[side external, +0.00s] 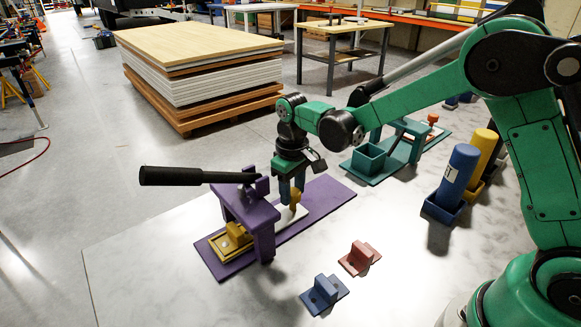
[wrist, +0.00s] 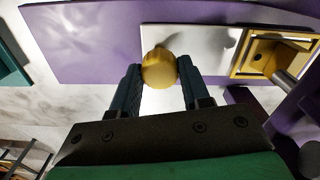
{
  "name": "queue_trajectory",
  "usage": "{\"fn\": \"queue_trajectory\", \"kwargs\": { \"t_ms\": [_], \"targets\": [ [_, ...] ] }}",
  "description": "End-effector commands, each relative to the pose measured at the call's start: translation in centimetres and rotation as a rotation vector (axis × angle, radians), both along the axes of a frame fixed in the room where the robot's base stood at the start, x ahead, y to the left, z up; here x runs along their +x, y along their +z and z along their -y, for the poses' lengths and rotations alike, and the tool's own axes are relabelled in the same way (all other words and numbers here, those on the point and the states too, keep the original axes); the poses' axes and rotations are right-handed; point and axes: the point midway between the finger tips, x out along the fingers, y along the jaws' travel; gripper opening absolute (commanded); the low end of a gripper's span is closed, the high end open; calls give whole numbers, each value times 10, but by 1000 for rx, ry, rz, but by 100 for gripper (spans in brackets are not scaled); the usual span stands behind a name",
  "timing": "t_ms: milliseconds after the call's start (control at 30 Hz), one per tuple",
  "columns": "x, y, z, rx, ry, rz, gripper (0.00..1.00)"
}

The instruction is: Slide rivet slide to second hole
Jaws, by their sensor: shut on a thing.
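The rivet slide is a white plate (side external: 289,217) with a yellow knob (side external: 295,199), lying on a long purple base (side external: 325,203). In the wrist view the white plate (wrist: 212,45) runs right from the yellow knob (wrist: 160,68) to a yellow, tray-like holder (wrist: 256,56). My gripper (side external: 293,196) reaches down from above and is shut on the knob; its fingertips (wrist: 158,75) flank it in the wrist view. The holder (side external: 228,245) sits under the purple press frame (side external: 263,228). The frame partly hides the plate. I cannot make out the slide's holes.
The press's black lever (side external: 175,176) sticks out to the left above the frame. Blue (side external: 323,294) and red (side external: 359,258) brackets lie in front on the marble-look table. A teal fixture (side external: 376,162) stands behind right, near blue (side external: 457,178) and yellow (side external: 486,150) cylinders.

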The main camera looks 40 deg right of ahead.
Motion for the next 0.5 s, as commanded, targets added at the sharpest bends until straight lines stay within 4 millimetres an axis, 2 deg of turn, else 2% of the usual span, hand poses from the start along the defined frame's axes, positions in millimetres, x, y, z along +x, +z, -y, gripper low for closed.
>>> {"fn": "queue_trajectory", "kwargs": {
  "t_ms": [33,133,167,267,500],
  "targets": [
    [0,0,-6,15,9,1,0],
    [0,0,-7,15,11,1,0],
    [0,0,-7,15,11,1,44],
    [0,0,-6,15,11,1,72],
    [0,0,-5,11,8,1,73]
  ]
}}
